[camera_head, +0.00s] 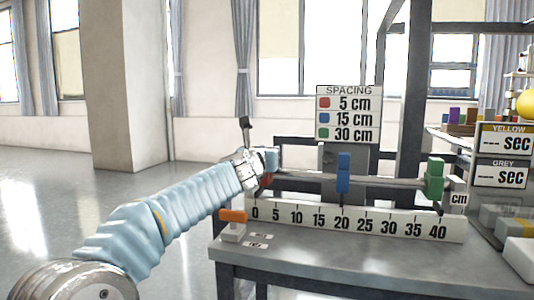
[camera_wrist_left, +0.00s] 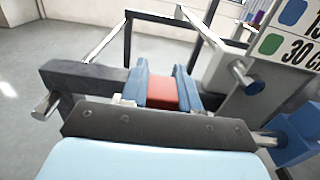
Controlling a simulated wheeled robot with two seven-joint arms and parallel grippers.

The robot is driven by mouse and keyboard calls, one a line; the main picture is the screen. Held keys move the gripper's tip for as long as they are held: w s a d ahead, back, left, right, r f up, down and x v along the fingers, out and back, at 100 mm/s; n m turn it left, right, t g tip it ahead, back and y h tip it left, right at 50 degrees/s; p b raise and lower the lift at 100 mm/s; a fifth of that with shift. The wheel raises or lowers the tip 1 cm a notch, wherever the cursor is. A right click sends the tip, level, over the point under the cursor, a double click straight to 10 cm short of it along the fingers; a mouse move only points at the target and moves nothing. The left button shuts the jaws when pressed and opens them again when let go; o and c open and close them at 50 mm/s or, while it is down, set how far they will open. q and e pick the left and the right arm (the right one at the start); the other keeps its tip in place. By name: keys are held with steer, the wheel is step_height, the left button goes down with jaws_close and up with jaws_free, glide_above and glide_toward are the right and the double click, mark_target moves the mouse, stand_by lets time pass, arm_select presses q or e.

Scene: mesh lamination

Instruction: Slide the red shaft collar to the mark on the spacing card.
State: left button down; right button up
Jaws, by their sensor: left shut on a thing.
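The red shaft collar (camera_wrist_left: 163,92) sits between the two blue fingers of my left gripper (camera_wrist_left: 161,84), which is shut on it. In the head view my left gripper (camera_head: 268,163) is at the left end of the shaft, and only a bit of the red collar (camera_head: 266,180) shows under it, above the scale's low end. The spacing card (camera_head: 347,113) reads red 5 cm, blue 15 cm, green 30 cm. The scale (camera_head: 350,222) runs 0 to 40 below the shaft (camera_head: 390,182). My right gripper is not in view.
A blue collar (camera_head: 343,172) stands on the shaft above about 20, and a green collar (camera_head: 434,178) near its right end. An orange-topped block (camera_head: 233,216) sits at the bench's left corner. Dark frame posts (camera_head: 413,95) rise behind. The bench front (camera_head: 350,260) is clear.

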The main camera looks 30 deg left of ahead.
arm_select(q)
steer(key=d, duration=0.2)
steer(key=w+d+b, duration=0.1)
steer(key=d, duration=0.1)
steer(key=shift+d, duration=0.3)
steer(key=c, duration=0.9)
jaws_free()
steer(key=b+v, duration=0.2)
steer(key=v, duration=1.1)
steer(key=shift+s, duration=0.4)
